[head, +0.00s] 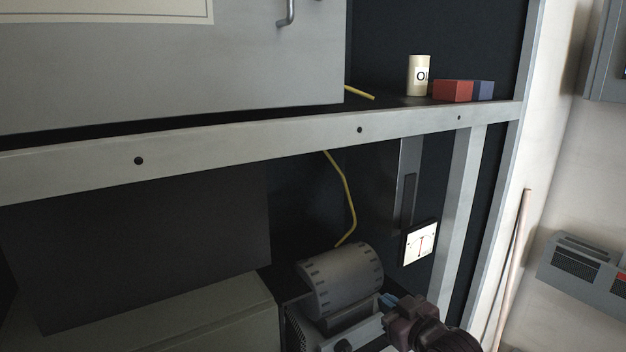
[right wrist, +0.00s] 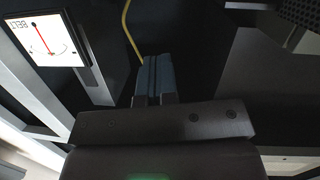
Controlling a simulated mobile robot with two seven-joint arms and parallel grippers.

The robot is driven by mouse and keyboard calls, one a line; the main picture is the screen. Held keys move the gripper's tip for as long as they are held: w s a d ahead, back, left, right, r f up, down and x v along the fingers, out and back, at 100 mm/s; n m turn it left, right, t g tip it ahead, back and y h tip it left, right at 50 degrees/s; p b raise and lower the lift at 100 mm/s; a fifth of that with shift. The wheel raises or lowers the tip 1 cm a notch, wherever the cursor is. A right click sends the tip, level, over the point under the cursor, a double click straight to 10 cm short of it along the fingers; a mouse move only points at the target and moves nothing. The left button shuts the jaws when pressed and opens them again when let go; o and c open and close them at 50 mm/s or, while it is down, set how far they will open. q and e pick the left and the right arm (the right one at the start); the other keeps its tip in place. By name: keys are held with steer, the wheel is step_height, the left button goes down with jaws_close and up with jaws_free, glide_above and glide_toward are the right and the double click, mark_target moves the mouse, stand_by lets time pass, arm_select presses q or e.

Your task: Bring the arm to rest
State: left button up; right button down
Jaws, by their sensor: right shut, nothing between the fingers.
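My right gripper (head: 388,300) is at the bottom of the head view, beside a ribbed grey motor housing (head: 340,281) and below the white dial gauge (head: 421,243). In the right wrist view its blue fingers (right wrist: 154,78) are together, with nothing between them. I cannot tell whether the gripper touches the housing. The gauge also shows in the right wrist view (right wrist: 42,40), upside down and marked BELT. My left gripper is not in view.
A yellow cable (head: 349,196) hangs behind the grey rack beam (head: 300,148). A cream can (head: 418,75), a red block (head: 453,91) and a blue block (head: 483,91) stand on the shelf. A wooden pole (head: 513,262) leans at right. A grey cabinet (head: 170,50) fills the upper left.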

steer(key=s+d+f+m+g+h, duration=0.1)
steer(key=s+d+f+m+h, duration=0.1)
steer(key=s+d+f, duration=0.2)
steer(key=s+d+f+m+g+h, duration=0.1)
steer(key=s+d+f, duration=0.3)
steer(key=s+f, duration=0.7)
steer(key=s+d+f+m+h, duration=0.3)
steer(key=s+f, duration=0.5)
steer(key=s, duration=0.4)
steer(key=shift+s+d+f+g+h, duration=0.15)
steer(key=shift+s+d+g+h, duration=0.25)
steer(key=shift+d+h, duration=0.3)
